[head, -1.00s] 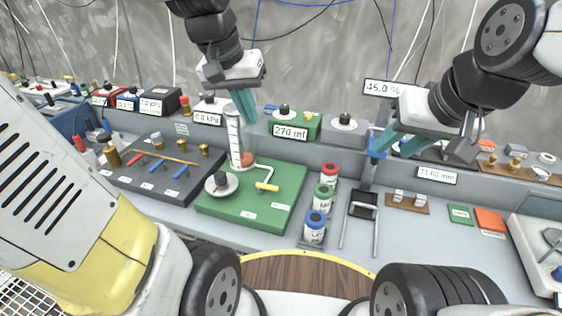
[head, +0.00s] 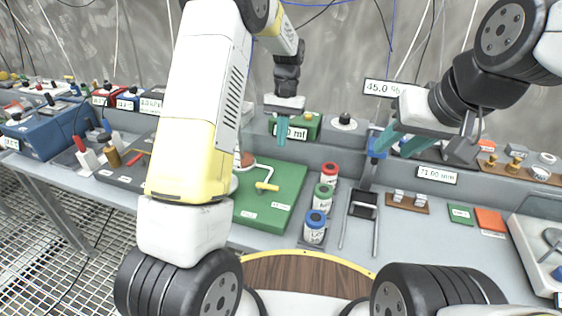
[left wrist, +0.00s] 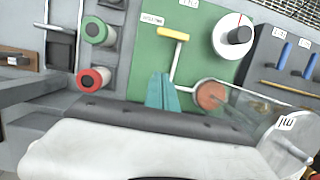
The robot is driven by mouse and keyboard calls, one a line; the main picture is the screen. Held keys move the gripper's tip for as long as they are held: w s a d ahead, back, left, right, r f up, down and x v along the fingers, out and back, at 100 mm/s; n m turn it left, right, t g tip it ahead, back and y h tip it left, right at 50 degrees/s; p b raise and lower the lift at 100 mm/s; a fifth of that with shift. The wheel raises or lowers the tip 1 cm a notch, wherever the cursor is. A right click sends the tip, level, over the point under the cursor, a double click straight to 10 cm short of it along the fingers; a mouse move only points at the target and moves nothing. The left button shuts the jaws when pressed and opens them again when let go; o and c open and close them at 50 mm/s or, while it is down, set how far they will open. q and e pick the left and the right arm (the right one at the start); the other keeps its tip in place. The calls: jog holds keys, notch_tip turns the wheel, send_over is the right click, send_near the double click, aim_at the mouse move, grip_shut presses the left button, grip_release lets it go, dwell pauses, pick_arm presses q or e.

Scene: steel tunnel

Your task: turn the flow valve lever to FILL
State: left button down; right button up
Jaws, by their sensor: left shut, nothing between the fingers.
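The flow valve lever has a yellow handle (head: 267,187) on a white bent pipe, on a green board (head: 287,180). In the left wrist view the yellow handle (left wrist: 173,34) lies just past the fingertips. My left gripper (head: 281,143) has its teal fingers shut and empty, above the back edge of the board. In the left wrist view the fingers (left wrist: 163,78) point toward the handle, apart from it. Small white labels (left wrist: 153,22) sit near the lever; I cannot read them surely. My right gripper (head: 392,147) is open near a blue slider on a post.
Red, green and blue-capped jars (head: 315,227) stand right of the board. A white dial with a black knob (left wrist: 238,35) shares the board. A clear cylinder (left wrist: 235,95) stands close to the left fingers. My left arm hides the board's left part in the head view.

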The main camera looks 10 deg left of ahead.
dwell(0.3)
pick_arm(q)
jog(key=x, duration=1)
jog(key=shift+f, duration=0.1)
jog(key=s, duration=0.2)
jog(key=shift+s+a, duration=0.25)
jog(key=shift+s, duration=0.05)
jog(key=shift+s+a, duration=0.15)
jog(key=shift+s, duration=0.5)
